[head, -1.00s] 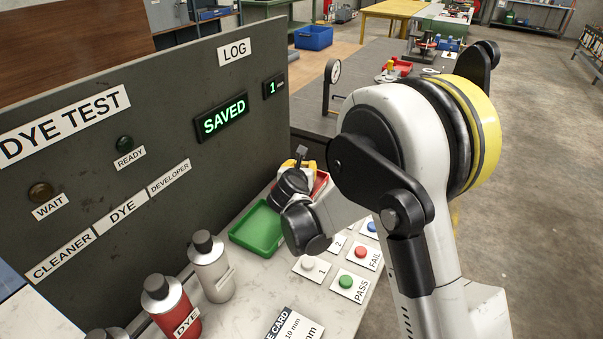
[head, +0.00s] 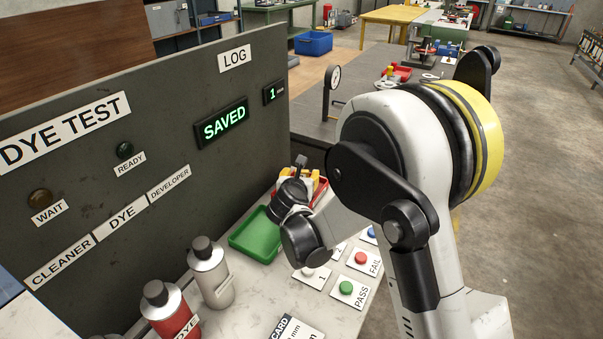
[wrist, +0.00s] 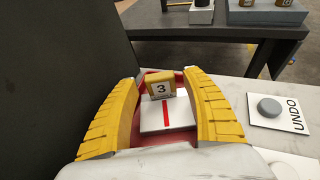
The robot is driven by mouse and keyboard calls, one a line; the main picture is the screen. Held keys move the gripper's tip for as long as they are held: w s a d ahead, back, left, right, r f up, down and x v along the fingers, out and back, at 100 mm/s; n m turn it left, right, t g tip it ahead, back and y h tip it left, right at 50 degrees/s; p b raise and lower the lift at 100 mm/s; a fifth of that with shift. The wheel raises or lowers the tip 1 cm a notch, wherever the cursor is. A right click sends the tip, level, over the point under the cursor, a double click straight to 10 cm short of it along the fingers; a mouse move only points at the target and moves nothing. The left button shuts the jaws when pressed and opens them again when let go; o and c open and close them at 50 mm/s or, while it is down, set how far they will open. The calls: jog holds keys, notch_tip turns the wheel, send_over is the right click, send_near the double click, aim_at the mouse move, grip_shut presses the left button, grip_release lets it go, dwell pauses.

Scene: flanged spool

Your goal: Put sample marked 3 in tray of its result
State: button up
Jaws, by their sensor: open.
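The sample marked 3 (wrist: 162,112) is a white block with a red line on its face and a tan tag reading 3 at its back. In the wrist view it lies in the red tray (wrist: 183,84), between the yellow fingers of my gripper (wrist: 163,120). The fingers are open, one on each side, with gaps to the block. In the head view my gripper (head: 299,176) is over the red tray (head: 320,190), and my wrist hides the sample. The empty green tray (head: 255,240) stands nearer, beside the red one.
The dark panel (head: 150,170) rises close on the left; its display (head: 222,122) reads SAVED. A green PASS button (head: 347,288), a red FAIL button (head: 361,258) and an UNDO button (wrist: 270,107) are on the right. Bottles (head: 211,270) stand in front.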

jog(key=p+v, duration=0.3)
jog(key=v, duration=0.8)
jog(key=s+d+r+m+g, duration=0.2)
jog(key=s+d+r+m, duration=0.2)
jog(key=s+d+m, duration=0.4)
jog(key=s+d+r+m+g, duration=0.25)
jog(key=d+m, duration=0.25)
jog(key=m, duration=0.5)
jog(key=s+d+r+m+g+y, duration=0.1)
jog(key=s+d+m+g+y, duration=0.1)
jog(key=s+m, duration=1.3)
jog(key=shift+s+d+m+y, duration=0.3)
jog(key=shift+s+d+m, duration=0.1)
jog(key=shift+s, duration=0.25)
